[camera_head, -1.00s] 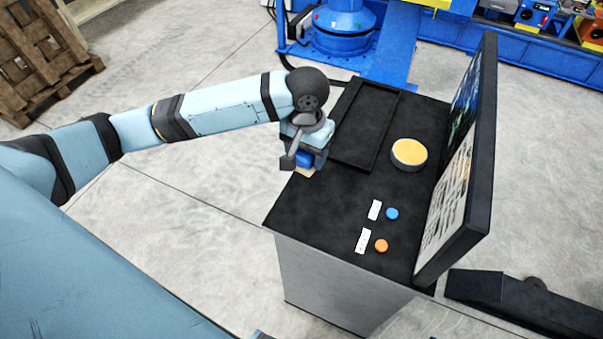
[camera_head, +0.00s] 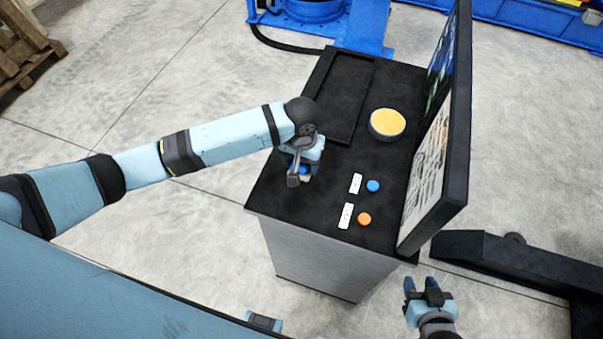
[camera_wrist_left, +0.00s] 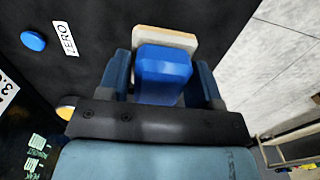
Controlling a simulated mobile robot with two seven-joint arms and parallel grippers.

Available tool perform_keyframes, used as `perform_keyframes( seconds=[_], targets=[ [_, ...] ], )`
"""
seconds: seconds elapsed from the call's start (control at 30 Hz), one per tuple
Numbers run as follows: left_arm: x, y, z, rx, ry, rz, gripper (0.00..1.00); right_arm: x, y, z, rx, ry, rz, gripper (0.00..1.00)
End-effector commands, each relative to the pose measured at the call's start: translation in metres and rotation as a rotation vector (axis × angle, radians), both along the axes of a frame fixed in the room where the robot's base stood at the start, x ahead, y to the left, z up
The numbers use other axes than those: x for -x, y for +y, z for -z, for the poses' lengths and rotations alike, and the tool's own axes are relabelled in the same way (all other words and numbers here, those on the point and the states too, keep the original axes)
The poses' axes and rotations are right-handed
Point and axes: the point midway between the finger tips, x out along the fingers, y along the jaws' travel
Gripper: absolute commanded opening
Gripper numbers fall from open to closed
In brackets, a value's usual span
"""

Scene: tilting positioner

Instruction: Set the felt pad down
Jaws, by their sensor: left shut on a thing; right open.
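The felt pad (camera_wrist_left: 165,36) is a cream slab with a blue block-shaped grip (camera_wrist_left: 163,72), seen in the left wrist view between my two fingers. My left gripper (camera_wrist_left: 162,85) is shut on the blue grip. In the head view my left gripper (camera_head: 301,172) is over the left part of the black console top (camera_head: 320,215). It hides most of the pad there, and I cannot tell whether the pad touches the surface. My right gripper (camera_head: 423,289) is open and empty, at the lower right, off the console's front side.
A shallow black tray (camera_head: 350,90) lies at the console's back left. A round yellow-topped disc (camera_head: 387,122), a blue button (camera_head: 373,186) and an orange button (camera_head: 364,219) with white labels are on the top. A tall screen (camera_head: 437,135) stands along the right edge.

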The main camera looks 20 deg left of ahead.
Motion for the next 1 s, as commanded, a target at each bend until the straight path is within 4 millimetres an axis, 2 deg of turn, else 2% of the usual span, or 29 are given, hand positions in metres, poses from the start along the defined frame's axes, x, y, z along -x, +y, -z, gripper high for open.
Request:
perform_keyframes(
  seconds=[0.1,0.33,0.53,0.9,0.93,1.0],
  targets=[
    [0.0,0.0,0.016,-0.001,0.001,-0.001,0.37,-0.001,-0.001,-0.001,0.002,-0.001,0.001,0.43],
    [0.0,0.0,0.033,0.0,0.002,-0.001,0.37,-0.001,-0.001,-0.002,0.002,-0.002,0.002,0.43],
    [0.0,0.0,0.062,-0.001,0.001,-0.001,0.37,-0.001,-0.001,-0.003,0.002,-0.001,0.002,0.43],
    [0.0,0.0,0.067,0.001,0.0,0.0,0.37,-0.001,-0.001,-0.004,0.002,-0.001,0.002,0.43],
    [0.0,0.0,0.067,0.0,0.0,0.0,0.61,-0.001,-0.001,-0.004,0.002,-0.001,0.002,0.43],
    [0.0,0.0,0.067,0.0,-0.001,0.0,0.77,-0.001,-0.001,-0.003,0.002,-0.001,0.002,0.43]
  ],
)
